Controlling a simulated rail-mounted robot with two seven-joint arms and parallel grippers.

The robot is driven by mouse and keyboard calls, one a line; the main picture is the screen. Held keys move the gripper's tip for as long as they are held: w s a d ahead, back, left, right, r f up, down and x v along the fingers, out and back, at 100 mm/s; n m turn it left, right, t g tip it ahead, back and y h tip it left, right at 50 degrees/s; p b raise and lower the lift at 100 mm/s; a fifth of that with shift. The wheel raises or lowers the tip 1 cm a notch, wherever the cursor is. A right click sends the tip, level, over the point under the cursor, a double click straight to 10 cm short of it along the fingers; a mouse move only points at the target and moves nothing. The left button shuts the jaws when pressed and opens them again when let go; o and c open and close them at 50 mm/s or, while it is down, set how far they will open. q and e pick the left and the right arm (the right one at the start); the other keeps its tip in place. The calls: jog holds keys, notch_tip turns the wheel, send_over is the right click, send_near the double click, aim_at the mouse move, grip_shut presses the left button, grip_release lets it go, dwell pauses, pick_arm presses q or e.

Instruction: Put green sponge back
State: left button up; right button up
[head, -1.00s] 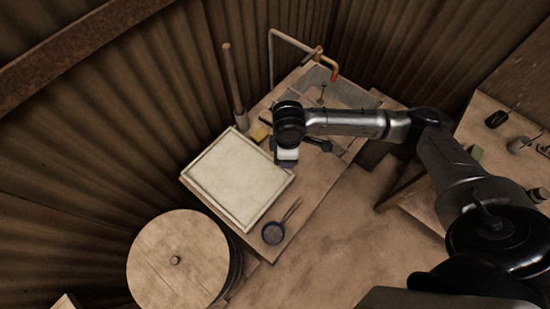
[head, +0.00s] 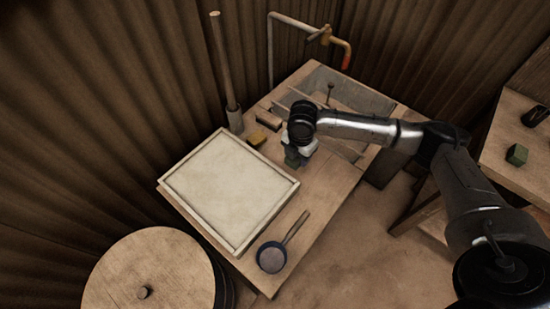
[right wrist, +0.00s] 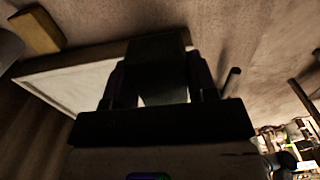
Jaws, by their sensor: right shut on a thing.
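My right gripper (head: 302,150) is over the bench just right of the tray's upper right side. It is shut on a dark green block, which I take to be the green sponge (head: 291,158). In the right wrist view the sponge (right wrist: 155,48) is a dark block between the two fingers, its colour lost in shadow. I cannot tell whether its underside touches the bench. A yellow sponge (head: 257,138) lies on the bench to the left of the gripper, beyond the tray. My left gripper is not in view.
A pale framed tray (head: 228,190) lies on the bench (head: 328,190). A small pan (head: 271,258) is in front. A brown block (head: 268,120), an upright pole (head: 226,70) and a bent pipe tap (head: 345,52) are behind. A green cube (head: 517,154) sits on the right table.

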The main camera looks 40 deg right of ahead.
jog(key=b, duration=0.4)
send_over(275, 155)
jog(key=s, duration=0.1)
notch_tip(275, 155, down, 6)
jog(key=shift+f, duration=0.25)
jog(key=shift+w+f, duration=0.25)
jog(key=shift+w, duration=0.3)
notch_tip(275, 155, down, 3)
jog(key=shift+d+f+b, duration=0.1)
jog(key=shift+f+b, duration=0.05)
jog(key=shift+b, duration=0.45)
jog(key=shift+f, duration=0.35)
jog(key=shift+f, duration=0.15)
jog(key=o, duration=1)
